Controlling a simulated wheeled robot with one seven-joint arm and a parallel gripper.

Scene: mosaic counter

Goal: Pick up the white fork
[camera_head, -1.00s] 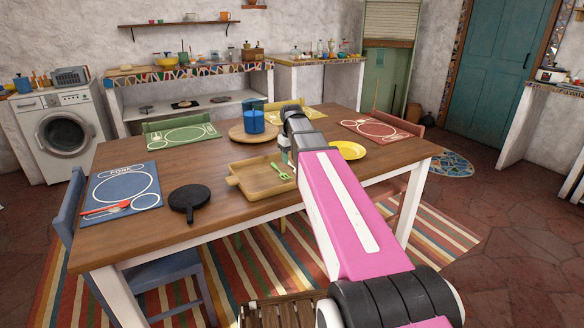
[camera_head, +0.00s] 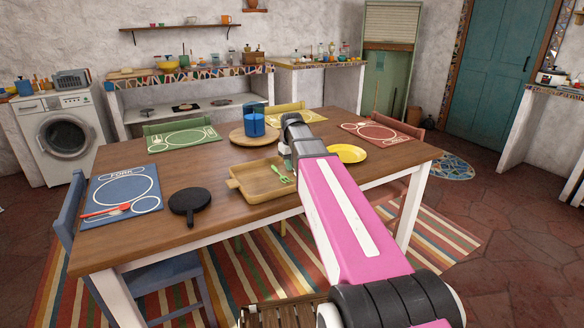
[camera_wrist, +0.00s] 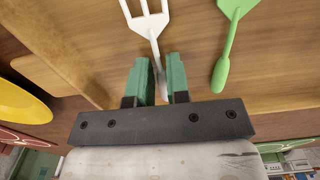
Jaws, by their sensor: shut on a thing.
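The white fork (camera_wrist: 147,22) shows in the wrist view with its tines at the top edge and its handle running down between the fingers. My gripper (camera_wrist: 158,72) has green fingers shut on the handle of the white fork. A light green utensil (camera_wrist: 226,45) lies just to the right of it, apart from the fingers; it looks like a fork in the head view (camera_head: 281,174). In the head view my pink arm hides the white fork and most of my gripper. The wooden tray (camera_head: 258,190) lies under and beside the gripper.
A yellow plate (camera_head: 347,153) is right of my gripper. A black pan (camera_head: 189,203) and a blue mat (camera_head: 118,190) with a red utensil lie left. A blue container (camera_head: 254,124) stands behind on a round board (camera_head: 235,134).

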